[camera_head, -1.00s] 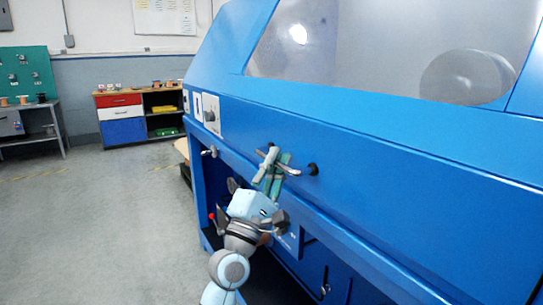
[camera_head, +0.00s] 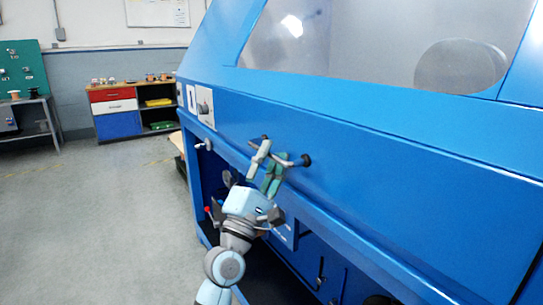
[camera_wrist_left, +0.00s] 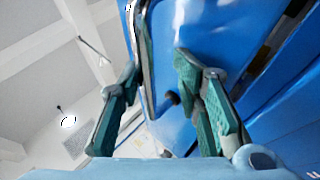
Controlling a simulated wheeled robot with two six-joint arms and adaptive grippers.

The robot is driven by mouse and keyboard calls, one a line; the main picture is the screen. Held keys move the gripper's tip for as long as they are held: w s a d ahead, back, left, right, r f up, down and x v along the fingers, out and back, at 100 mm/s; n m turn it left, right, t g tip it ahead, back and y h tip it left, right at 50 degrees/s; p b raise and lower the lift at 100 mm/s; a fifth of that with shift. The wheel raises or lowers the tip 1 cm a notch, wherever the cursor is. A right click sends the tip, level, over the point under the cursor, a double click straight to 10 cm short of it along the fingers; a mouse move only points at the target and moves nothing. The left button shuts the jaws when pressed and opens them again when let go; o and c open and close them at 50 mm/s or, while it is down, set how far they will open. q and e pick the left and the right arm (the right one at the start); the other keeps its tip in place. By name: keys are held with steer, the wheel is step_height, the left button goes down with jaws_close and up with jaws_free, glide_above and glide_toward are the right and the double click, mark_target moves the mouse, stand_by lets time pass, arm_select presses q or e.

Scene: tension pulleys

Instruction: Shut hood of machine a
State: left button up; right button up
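Machine a is the large blue machine filling the right of the head view. Its hood (camera_head: 380,125) is a blue panel with a clear window, and its lower edge is close to the machine's front body; I cannot tell if it is fully down. A metal bar handle (camera_head: 291,161) with dark end mounts is on the lower hood; it also shows in the left wrist view (camera_wrist_left: 150,75). My left gripper (camera_head: 267,164) is at this handle, its green-padded fingers (camera_wrist_left: 160,95) spread apart with the bar showing between them. Contact is not clear. My right gripper is not in view.
A small knob (camera_head: 205,145) and a control panel (camera_head: 205,105) are on the machine's left end. A cabinet with coloured drawers (camera_head: 117,108) and a green pegboard (camera_head: 22,68) stand at the back left. The grey floor (camera_head: 90,220) at left is clear.

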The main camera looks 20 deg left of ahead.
arm_select(q)
steer(key=v, duration=0.6)
steer(key=shift+s+f, duration=0.25)
steer(key=shift+s, duration=0.05)
steer(key=shift+a, duration=0.1)
